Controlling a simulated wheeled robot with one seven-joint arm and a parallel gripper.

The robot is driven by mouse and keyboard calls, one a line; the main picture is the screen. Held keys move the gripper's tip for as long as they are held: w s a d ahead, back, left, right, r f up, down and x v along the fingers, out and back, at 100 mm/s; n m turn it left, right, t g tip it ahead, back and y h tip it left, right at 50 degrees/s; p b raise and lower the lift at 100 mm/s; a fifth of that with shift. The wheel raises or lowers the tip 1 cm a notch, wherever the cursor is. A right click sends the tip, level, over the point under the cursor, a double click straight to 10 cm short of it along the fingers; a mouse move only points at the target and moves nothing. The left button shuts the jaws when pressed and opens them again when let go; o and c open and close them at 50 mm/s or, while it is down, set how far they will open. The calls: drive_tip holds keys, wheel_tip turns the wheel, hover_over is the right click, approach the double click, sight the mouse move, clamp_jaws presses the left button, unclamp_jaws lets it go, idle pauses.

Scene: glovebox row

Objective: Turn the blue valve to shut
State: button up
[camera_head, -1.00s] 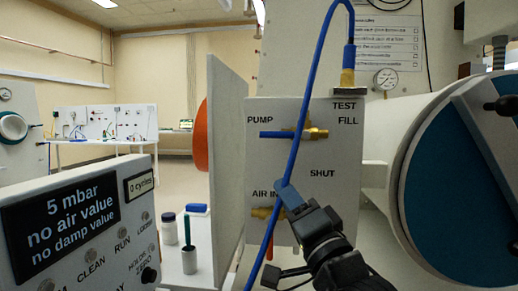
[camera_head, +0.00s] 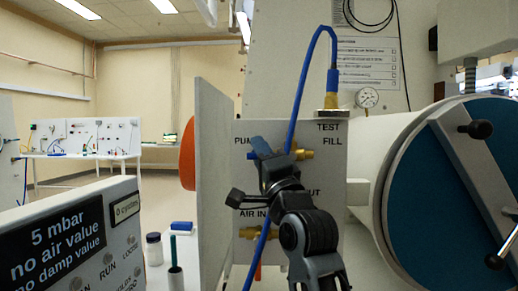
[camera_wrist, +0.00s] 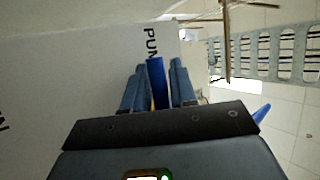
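The blue valve (camera_head: 304,154) has a brass body on the white panel (camera_head: 334,180), between the PUMP and FILL labels, above the partly covered SHUT label. Its blue handle (camera_wrist: 157,82) stands between my two fingers in the wrist view, with the PUMP lettering just beyond. My gripper (camera_head: 262,146) is at the handle's left side in the head view and hides most of it. The fingers look open around the handle, with a narrow gap, clearest on the right side; firm contact cannot be made out.
A blue hose (camera_head: 302,82) loops from the TEST fitting down past my gripper. A lower brass valve (camera_head: 262,233) sits by AIR IN. A grey upright plate (camera_head: 212,170) stands left of the panel, a big blue round door (camera_head: 440,190) right. A display box (camera_head: 70,240) is front left.

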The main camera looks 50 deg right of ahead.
drive_tip(key=shift+w+r, duration=0.1)
drive_tip(key=shift+w, duration=0.1)
clamp_jaws()
idle(0.4)
